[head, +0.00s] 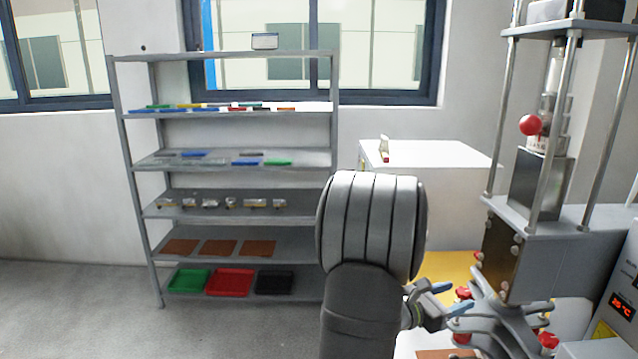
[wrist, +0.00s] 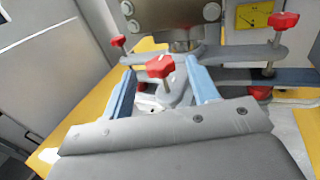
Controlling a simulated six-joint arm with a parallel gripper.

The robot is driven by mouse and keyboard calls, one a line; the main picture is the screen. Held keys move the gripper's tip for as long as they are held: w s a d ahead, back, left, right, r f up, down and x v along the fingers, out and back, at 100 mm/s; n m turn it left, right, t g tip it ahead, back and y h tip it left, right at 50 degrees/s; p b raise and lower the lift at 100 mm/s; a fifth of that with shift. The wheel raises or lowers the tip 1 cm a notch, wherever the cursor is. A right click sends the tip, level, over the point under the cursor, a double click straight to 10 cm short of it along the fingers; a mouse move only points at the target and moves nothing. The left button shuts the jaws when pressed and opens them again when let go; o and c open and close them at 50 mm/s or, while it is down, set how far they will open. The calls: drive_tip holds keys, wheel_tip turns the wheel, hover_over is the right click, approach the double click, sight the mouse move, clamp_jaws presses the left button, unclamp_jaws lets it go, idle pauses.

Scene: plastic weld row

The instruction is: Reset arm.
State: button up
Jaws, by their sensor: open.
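My gripper (head: 451,298) is in the lower right of the head view, in front of the plastic welding machine (head: 545,240). Its two blue-tipped fingers are apart. In the wrist view my gripper (wrist: 160,72) has its fingers spread, with nothing clearly held between them. A red star knob (wrist: 160,67) of the machine shows between the fingertips. I cannot tell whether the fingers touch the machine. My arm hides part of the scene in the head view.
A grey shelf rack (head: 235,175) with colored strips, small metal parts, brown sheets and trays stands at the left. A white cabinet (head: 440,160) stands behind my arm. The machine has several red knobs and a display (head: 621,306). Open floor lies at the lower left.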

drive_tip(key=v, duration=0.6)
